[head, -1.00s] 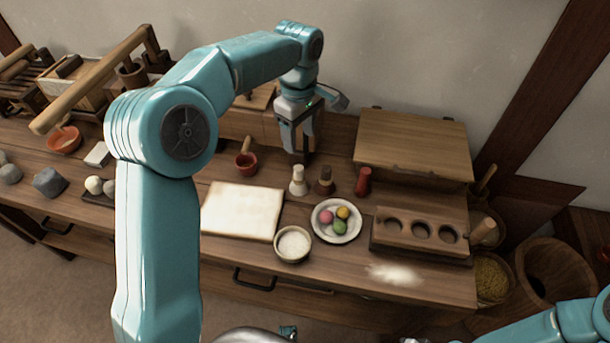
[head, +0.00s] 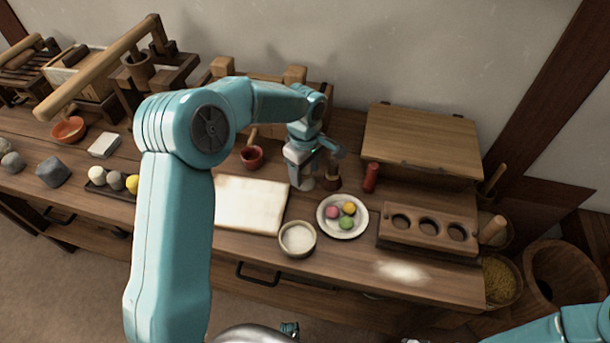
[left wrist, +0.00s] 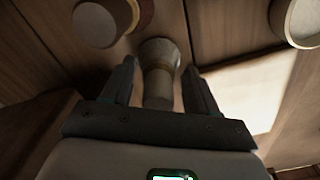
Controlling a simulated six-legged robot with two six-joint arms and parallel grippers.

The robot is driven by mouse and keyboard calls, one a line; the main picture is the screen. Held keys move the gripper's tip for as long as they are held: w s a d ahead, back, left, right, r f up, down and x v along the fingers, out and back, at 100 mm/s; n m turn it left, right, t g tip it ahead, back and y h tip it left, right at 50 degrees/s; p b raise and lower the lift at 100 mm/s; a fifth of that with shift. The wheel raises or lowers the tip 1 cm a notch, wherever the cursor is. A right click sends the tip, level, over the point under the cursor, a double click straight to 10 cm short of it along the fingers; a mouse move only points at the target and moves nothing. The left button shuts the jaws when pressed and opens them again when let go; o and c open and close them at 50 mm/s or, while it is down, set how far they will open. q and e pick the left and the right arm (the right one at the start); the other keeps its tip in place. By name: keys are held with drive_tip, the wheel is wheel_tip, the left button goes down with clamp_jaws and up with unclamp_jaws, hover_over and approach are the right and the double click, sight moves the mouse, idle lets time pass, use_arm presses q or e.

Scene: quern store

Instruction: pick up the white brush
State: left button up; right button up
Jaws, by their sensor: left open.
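The white brush (head: 304,184) stands upright on the wooden table, to the right of the pale board, and is mostly hidden by my left gripper in the head view. My left gripper (head: 308,174) points down over it and is open. In the left wrist view, the pale brush (left wrist: 158,78) stands between the two dark fingers of the left gripper (left wrist: 157,88), with a gap on each side. My right arm shows at the lower right of the head view, but its gripper is out of sight.
A brown brush (head: 332,180) stands close to the right, then a red cylinder (head: 371,177). In front are a plate (head: 359,227) of coloured balls and a bowl (head: 283,245) of white powder. The pale board (head: 250,204) lies left. A small red pot (head: 252,157) stands behind it.

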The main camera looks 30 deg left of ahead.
use_arm(q)
drive_tip(key=shift+w+f, duration=0.1)
drive_tip(key=shift+f, duration=0.65)
drive_tip(key=shift+r, duration=0.1)
drive_tip(key=c, duration=0.8)
wheel_tip(320, 180, up, 20)
drive_tip(key=p, duration=0.3)
drive_tip(key=o, duration=0.5)
drive_tip(key=c, duration=0.3)
